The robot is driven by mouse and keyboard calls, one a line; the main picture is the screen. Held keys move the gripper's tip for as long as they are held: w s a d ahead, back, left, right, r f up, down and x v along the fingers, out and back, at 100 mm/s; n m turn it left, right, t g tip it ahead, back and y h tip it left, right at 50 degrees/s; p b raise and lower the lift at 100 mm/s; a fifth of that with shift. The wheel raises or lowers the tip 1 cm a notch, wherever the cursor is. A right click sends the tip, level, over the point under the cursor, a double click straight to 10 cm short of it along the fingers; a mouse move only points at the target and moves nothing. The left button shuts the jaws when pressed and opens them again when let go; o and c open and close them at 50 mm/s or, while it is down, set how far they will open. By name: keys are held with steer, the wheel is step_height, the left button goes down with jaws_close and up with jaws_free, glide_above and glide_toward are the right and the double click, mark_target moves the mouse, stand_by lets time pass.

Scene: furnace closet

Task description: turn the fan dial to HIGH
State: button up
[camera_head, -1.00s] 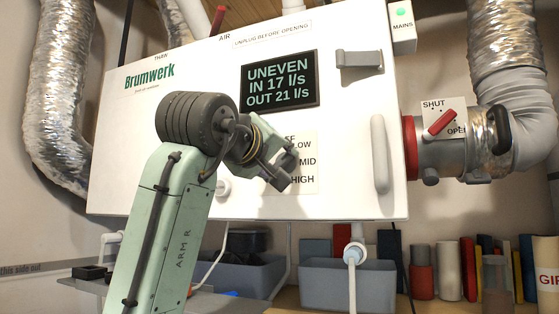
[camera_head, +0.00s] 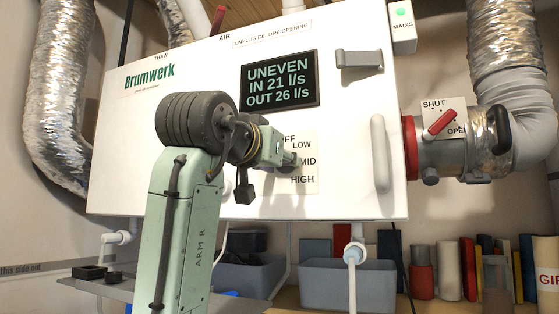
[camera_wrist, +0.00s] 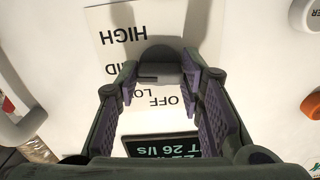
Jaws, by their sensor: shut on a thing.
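The fan dial (camera_wrist: 160,56) is a grey knob on the white panel beside the OFF, LOW, MID and HIGH labels (camera_wrist: 120,28), which appear inverted in the wrist view. My gripper (camera_wrist: 161,78) is shut on the dial, with a finger on each side. In the head view my gripper (camera_head: 288,160) is at the left of the label plate (camera_head: 304,166) and largely hides the dial. I cannot tell the dial's exact setting. The display (camera_head: 280,81) reads UNEVEN, IN 21 l/s, OUT 26 l/s.
A grey latch (camera_head: 358,60) and a white handle (camera_head: 380,153) stick out at the panel's right. A red damper lever (camera_head: 441,123) sits on the duct further right. Grey bins (camera_head: 335,283) stand below the white unit.

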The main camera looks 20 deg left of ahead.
steer(key=shift+m, duration=3.8)
steer(key=o, duration=1.2)
steer(key=shift+c, duration=0.2)
steer(key=s, duration=1.2)
steer(key=shift+a, duration=0.2)
